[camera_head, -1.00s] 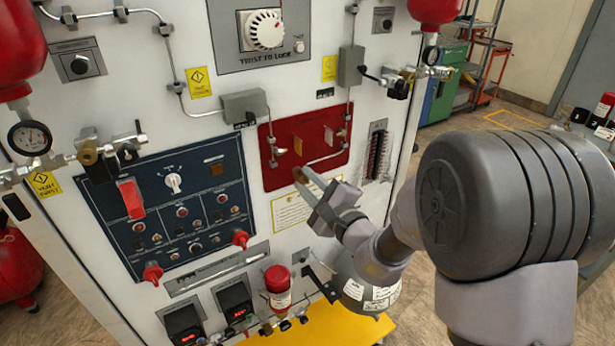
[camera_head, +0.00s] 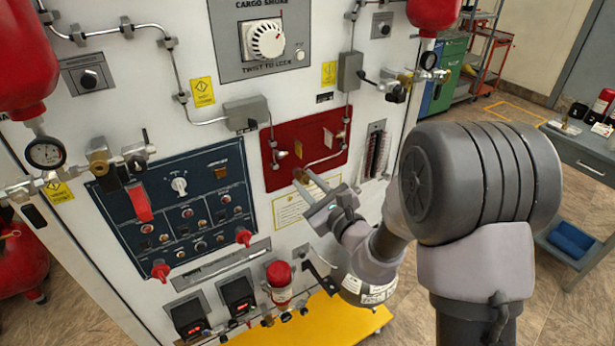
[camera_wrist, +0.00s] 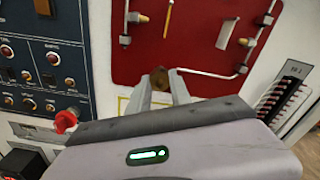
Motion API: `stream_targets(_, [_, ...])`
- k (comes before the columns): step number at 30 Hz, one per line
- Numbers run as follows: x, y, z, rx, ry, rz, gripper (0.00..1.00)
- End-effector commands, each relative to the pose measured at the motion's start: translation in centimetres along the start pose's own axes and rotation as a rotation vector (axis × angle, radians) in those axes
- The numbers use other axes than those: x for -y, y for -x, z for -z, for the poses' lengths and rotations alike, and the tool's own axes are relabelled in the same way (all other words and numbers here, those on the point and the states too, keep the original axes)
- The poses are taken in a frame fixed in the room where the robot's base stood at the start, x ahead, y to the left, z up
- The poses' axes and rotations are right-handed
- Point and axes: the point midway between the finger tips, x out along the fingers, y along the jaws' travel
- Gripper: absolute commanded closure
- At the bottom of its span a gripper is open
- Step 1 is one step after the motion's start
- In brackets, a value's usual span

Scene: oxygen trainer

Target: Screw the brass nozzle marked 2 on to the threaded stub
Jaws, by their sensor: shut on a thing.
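My gripper (camera_head: 301,181) is shut on the brass nozzle (camera_head: 298,174) at the lower edge of the red panel (camera_head: 272,182). In the wrist view the brass nozzle (camera_wrist: 159,78) shows as a dark brass piece between the fingertips (camera_wrist: 163,87), in front of the panel. Its number cannot be read. A thin metal tube (camera_wrist: 211,73) runs along the panel and ends close to the nozzle. The threaded stub cannot be made out; the nozzle and fingers cover that spot. I cannot tell whether nozzle and stub touch.
A tan plate (camera_wrist: 168,19) and a white plate (camera_wrist: 226,34) stand out from the red panel above the nozzle. Metal fittings (camera_wrist: 137,17) are at its sides. A blue switch panel (camera_head: 180,207) with red knobs is to the left. A yellow platform (camera_head: 330,322) lies below.

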Motion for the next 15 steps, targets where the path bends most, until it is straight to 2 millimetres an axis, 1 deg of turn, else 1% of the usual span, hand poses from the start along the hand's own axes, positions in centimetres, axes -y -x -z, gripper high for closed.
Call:
stream_targets(2, [0.07,-0.01,-0.11,0.000,-0.032,0.000,1.00])
stream_targets(10, [0.05,-0.02,-0.06,0.000,-0.056,0.000,1.00])
stream_targets(15, [0.15,-0.01,-0.36,0.000,-0.253,-0.003,1.00])
